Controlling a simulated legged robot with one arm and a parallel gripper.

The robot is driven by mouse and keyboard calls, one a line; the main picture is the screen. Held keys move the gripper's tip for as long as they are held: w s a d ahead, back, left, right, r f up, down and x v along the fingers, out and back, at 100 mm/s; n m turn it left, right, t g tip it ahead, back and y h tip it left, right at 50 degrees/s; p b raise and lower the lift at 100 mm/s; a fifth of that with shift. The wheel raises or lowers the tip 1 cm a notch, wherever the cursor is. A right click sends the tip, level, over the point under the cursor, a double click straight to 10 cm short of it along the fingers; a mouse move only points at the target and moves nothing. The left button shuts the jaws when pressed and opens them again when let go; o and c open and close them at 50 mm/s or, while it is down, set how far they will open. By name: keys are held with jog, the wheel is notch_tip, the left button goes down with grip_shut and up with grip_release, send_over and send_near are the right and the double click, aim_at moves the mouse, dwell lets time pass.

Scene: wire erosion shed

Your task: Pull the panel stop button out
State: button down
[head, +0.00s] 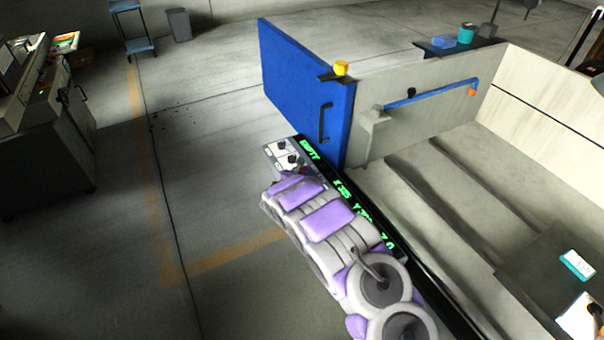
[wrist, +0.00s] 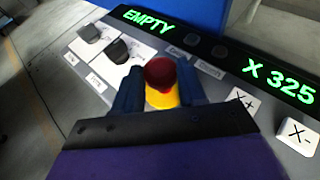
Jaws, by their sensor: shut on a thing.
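The panel stop button (wrist: 160,73) is a red mushroom head on a yellow base (wrist: 162,97) on the grey panel (wrist: 60,62), in the middle of the wrist view. My gripper (wrist: 160,85) has its two dark blue fingers on either side of the button, shut on it. The yellow base shows between the fingers, partly hidden by my gripper body. In the head view my arm covers most of the panel, and only its far corner (head: 268,148) with black knobs shows; my fingertips and most of the button are hidden there.
A display strip (wrist: 145,20) with green text runs behind the button. Black knobs (wrist: 118,50) sit to its left, white X keys (wrist: 298,136) to its right. A blue door (head: 305,85) and an open machine tank (head: 435,130) stand beyond the panel.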

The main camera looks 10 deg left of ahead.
jog(key=c, duration=0.9)
grip_release()
jog(key=shift+a+r, duration=0.15)
jog(key=shift+r, duration=0.25)
jog(key=shift+o, duration=1.1)
jog(key=shift+f, duration=0.2)
jog(key=shift+s+r, duration=0.1)
jog(key=p+v, duration=0.3)
jog(key=v, duration=1.4)
